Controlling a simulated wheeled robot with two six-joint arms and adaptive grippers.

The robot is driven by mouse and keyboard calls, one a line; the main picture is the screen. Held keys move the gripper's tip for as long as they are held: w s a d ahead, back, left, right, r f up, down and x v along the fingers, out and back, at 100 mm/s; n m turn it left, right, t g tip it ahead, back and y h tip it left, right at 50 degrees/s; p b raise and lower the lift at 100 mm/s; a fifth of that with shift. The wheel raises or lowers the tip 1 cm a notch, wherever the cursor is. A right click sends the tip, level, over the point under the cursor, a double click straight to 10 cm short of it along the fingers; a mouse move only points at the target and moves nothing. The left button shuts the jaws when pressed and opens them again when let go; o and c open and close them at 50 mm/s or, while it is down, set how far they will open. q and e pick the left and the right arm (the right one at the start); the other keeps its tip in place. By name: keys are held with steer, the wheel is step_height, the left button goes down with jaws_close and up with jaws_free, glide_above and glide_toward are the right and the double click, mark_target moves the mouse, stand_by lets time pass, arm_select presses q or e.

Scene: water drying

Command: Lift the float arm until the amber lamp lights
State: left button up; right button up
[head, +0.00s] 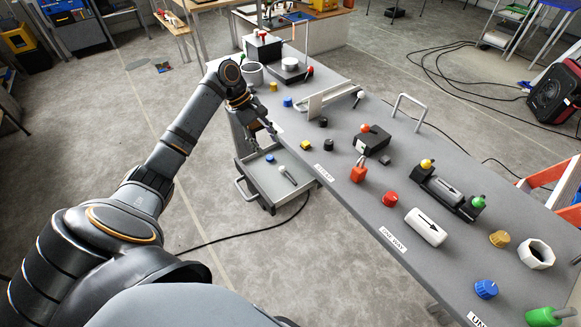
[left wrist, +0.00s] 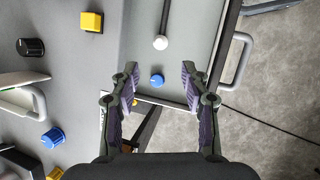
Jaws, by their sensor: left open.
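A rod with a white ball end (head: 283,169) lies in the open drawer; it also shows in the left wrist view (left wrist: 161,42). Another white-tipped lever (head: 360,95) stands on the bench. I cannot tell which is the float arm. My right gripper is not in view.
The grey bench (head: 330,150) carries several knobs, a white arrowed cylinder (head: 426,226) and a white upright plate (head: 325,101). The drawer (head: 247,190) juts out from the bench's left side. A cable crosses open floor at left.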

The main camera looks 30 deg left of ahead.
mark_target(289, 176)
arm_select(q)
steer(key=x, duration=0.9)
steer(key=shift+f, duration=0.1)
steer(key=shift+d+f, duration=0.15)
steer(key=shift+f, duration=0.4)
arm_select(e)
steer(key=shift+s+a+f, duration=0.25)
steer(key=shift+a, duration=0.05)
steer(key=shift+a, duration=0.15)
arm_select(q)
steer(key=c, duration=0.7)
jaws_close()
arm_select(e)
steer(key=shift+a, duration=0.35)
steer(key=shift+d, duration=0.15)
